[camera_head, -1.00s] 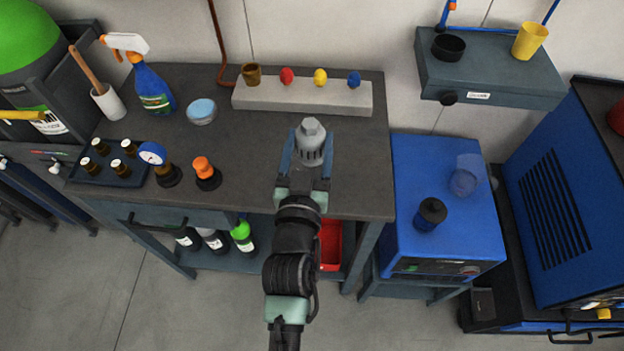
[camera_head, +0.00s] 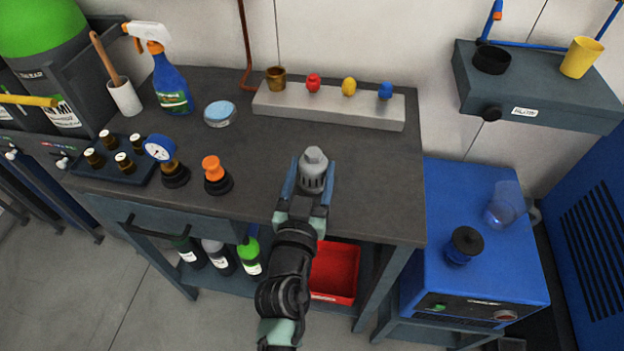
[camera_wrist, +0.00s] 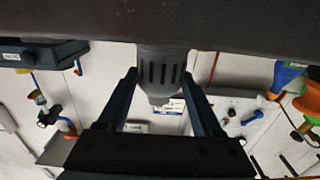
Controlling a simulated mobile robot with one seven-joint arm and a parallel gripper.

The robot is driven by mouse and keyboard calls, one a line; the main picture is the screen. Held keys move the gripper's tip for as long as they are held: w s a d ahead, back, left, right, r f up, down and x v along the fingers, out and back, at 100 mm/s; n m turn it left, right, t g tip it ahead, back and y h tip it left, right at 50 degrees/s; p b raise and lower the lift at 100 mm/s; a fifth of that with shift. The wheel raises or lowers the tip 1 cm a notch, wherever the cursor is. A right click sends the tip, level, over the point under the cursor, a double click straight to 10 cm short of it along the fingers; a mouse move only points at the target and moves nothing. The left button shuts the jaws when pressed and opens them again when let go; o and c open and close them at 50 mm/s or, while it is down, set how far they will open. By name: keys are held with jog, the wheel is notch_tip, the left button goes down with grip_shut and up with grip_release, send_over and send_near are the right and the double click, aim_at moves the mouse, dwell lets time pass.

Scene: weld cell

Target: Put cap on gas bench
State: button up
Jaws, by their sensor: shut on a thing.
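The cap is a grey slotted cylinder (camera_head: 314,172) with a hex-shaped top. My gripper (camera_head: 308,190) is shut on it, one finger on each side, over the front right part of the gas bench's dark top (camera_head: 270,150). In the wrist view the cap (camera_wrist: 160,70) sits between the two fingers (camera_wrist: 163,90), near the dark surface at the picture's top. I cannot tell whether the cap touches the bench top.
A grey block (camera_head: 330,106) with small coloured pieces stands at the back of the bench. A blue gauge (camera_head: 159,149), an orange-topped fitting (camera_head: 215,174), a spray bottle (camera_head: 170,85) and a bottle tray (camera_head: 112,165) are left. Bench top around the cap is clear.

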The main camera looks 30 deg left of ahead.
jog(key=shift+f, duration=0.3)
jog(key=shift+f, duration=0.15)
jog(key=o, duration=1.4)
jog(key=shift+o, duration=0.2)
jog(key=b+v, duration=0.1)
jog(key=v, duration=1.1)
jog(key=shift+r+b, duration=0.25)
jog(key=shift+b, duration=0.1)
